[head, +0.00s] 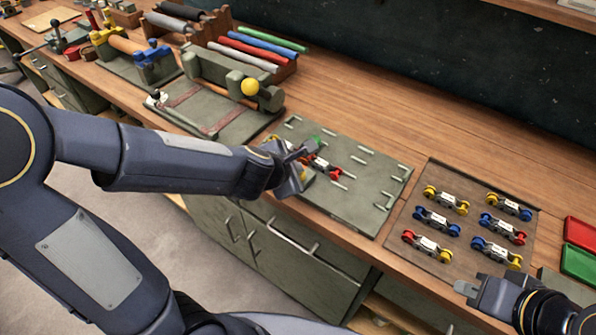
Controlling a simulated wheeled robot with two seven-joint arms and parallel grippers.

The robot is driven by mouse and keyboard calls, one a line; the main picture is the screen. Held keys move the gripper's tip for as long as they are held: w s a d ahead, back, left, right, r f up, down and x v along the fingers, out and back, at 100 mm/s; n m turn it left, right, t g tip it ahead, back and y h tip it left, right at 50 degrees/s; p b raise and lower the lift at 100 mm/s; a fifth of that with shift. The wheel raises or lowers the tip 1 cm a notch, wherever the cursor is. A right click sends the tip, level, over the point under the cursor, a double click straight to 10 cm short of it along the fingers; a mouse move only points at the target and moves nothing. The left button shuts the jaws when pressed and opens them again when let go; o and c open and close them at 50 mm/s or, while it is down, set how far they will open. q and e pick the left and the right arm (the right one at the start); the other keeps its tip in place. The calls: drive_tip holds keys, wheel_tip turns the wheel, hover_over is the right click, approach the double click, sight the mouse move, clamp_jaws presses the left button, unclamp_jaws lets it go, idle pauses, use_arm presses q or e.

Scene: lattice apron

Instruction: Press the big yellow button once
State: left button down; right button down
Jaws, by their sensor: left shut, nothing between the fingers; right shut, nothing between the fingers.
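A round yellow knob (250,86) sits on the front of a grey-green bench machine (218,76). I see no other large yellow part that is clearly a button. My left gripper (306,153) is shut and empty, over the left part of a grey-green pegged board (365,213), right of and nearer than the yellow knob. It partly hides small red, green and yellow parts there. My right gripper (464,289) is shut and empty at the bench's front edge, below a brown tray (416,203).
The tray holds several small wheeled pieces (437,221). A red block (580,236) and a green block (579,263) stand at the right edge. Rollers and coloured rods (262,45) fill the back left. Bare wooden bench (400,115) lies behind the pegged board.

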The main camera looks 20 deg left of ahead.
use_arm(q)
drive_tip(key=shift+f+b, duration=0.45)
drive_tip(key=shift+f, duration=0.15)
drive_tip(key=shift+r, duration=0.15)
idle(0.3)
drive_tip(key=shift+r+p, duration=1.25)
drive_tip(key=shift+p, duration=0.15)
wheel_tip(320, 180, up, 5)
drive_tip(key=p, duration=0.5)
drive_tip(key=shift+r, duration=0.1)
